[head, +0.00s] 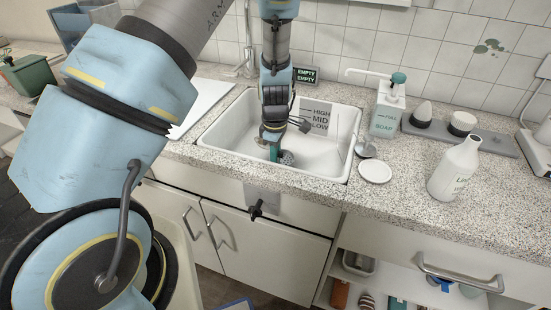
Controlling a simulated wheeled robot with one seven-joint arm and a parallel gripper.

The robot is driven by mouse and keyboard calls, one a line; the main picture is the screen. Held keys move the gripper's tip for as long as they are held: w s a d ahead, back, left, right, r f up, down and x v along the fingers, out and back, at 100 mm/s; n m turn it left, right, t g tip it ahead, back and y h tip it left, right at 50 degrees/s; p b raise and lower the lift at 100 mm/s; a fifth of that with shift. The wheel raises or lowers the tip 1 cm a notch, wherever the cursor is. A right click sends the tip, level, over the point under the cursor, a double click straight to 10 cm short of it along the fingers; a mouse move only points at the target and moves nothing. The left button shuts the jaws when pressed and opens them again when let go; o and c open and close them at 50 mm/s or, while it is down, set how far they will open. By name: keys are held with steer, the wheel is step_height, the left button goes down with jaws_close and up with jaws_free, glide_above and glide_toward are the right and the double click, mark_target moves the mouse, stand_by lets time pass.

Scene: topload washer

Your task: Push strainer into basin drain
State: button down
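The white basin (225,128) is set into the speckled counter, with HIGH, MID and LOW marked on its back wall. My arm reaches down into it from above. My gripper (274,152) is low in the basin, near its floor. A small round grey piece, seemingly the strainer (287,158), shows at the floor just right of the gripper tip. The drain opening cannot be made out apart from it. I cannot tell whether the gripper touches the strainer or how its fingers stand, as they are tiny and partly hidden by the wrist.
A soap dispenser (387,108) stands right of the basin. A white round lid (375,171) lies near its right edge, and a white bottle (455,168) stands farther right. A tap (246,62) is behind the basin. The counter's right front is mostly clear.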

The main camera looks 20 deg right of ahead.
steer(key=shift+f+b, duration=0.4)
steer(key=shift+f, duration=0.25)
steer(key=c, duration=0.8)
jaws_free()
steer(key=shift+r, duration=0.15)
step_height(320, 180, up, 10)
steer(key=shift+r+b, duration=0.25)
steer(key=shift+b, duration=0.6)
steer(key=shift+a, duration=0.1)
steer(key=a+r+m, duration=0.2)
steer(key=a, duration=0.5)
steer(key=a+r+m, duration=0.2)
steer(key=a+r, duration=0.1)
steer(key=a, duration=0.4)
steer(key=a+r+m, duration=0.2)
steer(key=a, duration=0.5)
steer(key=shift+w+r+h, duration=0.15)
steer(key=shift+r+h, duration=0.15)
steer(key=s+a+m, duration=0.1)
steer(key=a, duration=0.2)
steer(key=s+a+r+m+t, duration=0.1)
steer(key=a+m, duration=0.1)
steer(key=a, duration=0.1)
steer(key=s+a+r+m, duration=0.1)
steer(key=s+a, duration=0.1)
steer(key=a, duration=0.1)
steer(key=shift+s+r+m, duration=0.1)
steer(key=shift+r+m, duration=0.05)
steer(key=shift+m, duration=0.15)
